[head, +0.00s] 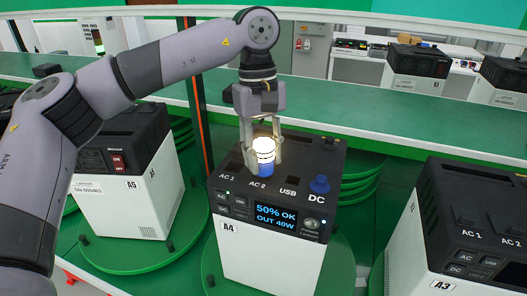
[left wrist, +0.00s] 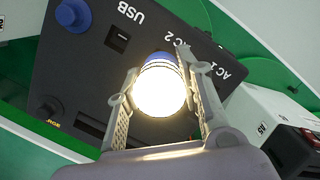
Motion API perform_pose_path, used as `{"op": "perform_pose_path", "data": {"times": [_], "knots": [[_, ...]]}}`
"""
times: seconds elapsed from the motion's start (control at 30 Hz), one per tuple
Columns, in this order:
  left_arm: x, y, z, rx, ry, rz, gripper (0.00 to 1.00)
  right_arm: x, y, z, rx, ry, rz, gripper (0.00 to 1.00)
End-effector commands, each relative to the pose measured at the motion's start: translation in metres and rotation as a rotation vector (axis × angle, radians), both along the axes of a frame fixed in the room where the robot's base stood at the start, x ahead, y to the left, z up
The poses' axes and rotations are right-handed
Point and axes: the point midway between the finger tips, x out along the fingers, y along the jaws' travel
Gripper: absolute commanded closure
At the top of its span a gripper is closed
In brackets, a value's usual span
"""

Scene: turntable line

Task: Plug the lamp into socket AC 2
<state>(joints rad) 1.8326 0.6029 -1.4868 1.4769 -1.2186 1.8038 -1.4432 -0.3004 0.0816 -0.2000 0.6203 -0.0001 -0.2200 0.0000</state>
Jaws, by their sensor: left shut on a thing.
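The lamp (head: 264,148) is lit, with a glowing white top, dark rings and a blue base. It stands upright at the AC 2 place on the top of power unit A4 (head: 262,256), just behind the "AC 2" label. The socket is hidden under it. My left gripper (head: 263,160) points down from above and is shut on the lamp, one finger on each side. In the left wrist view the glowing lamp (left wrist: 160,92) sits between the fingers. A4's screen (head: 275,217) reads "50% OK" and "OUT 40W". My right gripper is in neither view.
A blue plug (head: 319,185) sits at A4's DC place, right of the USB port. Unit A5 (head: 120,195) stands at left and unit A3 (head: 440,262) at right. A green counter (head: 400,118) with more units runs behind. A post with an orange strip (head: 199,105) stands behind the arm.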

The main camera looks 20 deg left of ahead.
Motion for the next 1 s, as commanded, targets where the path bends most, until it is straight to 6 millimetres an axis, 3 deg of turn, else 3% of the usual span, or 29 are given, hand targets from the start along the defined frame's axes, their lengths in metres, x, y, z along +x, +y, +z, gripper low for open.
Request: {"op": "perform_pose_path", "data": {"times": [0.37,0.7,0.87,1.0], "knots": [[0.0,0.0,0.0,0.0,0.0,0.0,0.44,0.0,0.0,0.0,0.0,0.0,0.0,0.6],[0.0,0.0,0.001,0.0,0.0,0.0,0.43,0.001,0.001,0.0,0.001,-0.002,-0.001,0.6],[0.003,0.001,0.019,-0.001,-0.001,0.0,0.43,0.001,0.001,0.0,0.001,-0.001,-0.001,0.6],[0.006,0.004,0.048,-0.002,-0.002,0.001,0.43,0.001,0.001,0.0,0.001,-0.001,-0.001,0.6]]}}
